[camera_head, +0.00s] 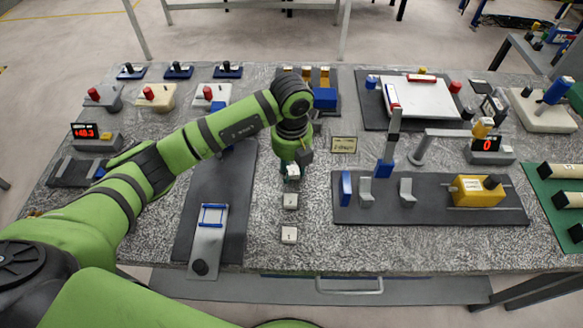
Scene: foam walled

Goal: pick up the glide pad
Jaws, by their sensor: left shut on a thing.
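My left gripper (292,166) points down over the middle of the table, at the far end of a short row of small pale square pads. It is shut on a small pale pad (292,174), which I take to be the glide pad. The fingers and wrist hide much of it, and I cannot tell whether it touches the table. Two similar pads lie nearer on the speckled tabletop: one just below the gripper (290,201) and one closer to the front edge (289,235). My right gripper is not in view.
A dark mat with a grey plate and blue frame (212,216) lies left. A dark board with a yellow block (477,191) and grey brackets lies right. Several switches and a white tray (424,96) line the back.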

